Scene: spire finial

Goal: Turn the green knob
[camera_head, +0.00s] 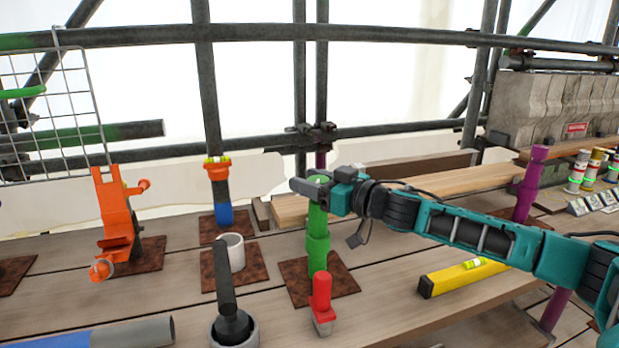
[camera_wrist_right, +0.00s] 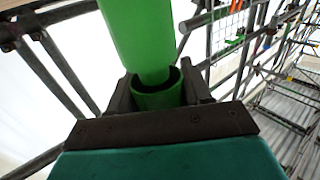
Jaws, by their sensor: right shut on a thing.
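The green knob (camera_head: 317,240) is a stepped green post standing upright on a rusty brown plate near the middle of the bench in the head view. My right gripper (camera_head: 318,187) reaches in from the right and is shut on its upper part. In the right wrist view, the two dark fingers of the right gripper (camera_wrist_right: 160,92) flank a green hollow collar (camera_wrist_right: 158,97), with a thicker green cylinder (camera_wrist_right: 140,35) running up the picture. The fingers partly hide the top of the post in the head view. My left gripper is not in view.
A red-handled piece (camera_head: 322,300) stands just in front of the green post. A white cup (camera_head: 232,250) and a dark-handled tool (camera_head: 226,285) stand to the left. A yellow level (camera_head: 465,277) lies below my right arm. A purple post (camera_head: 530,180) stands farther right. Scaffold tubes cross behind.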

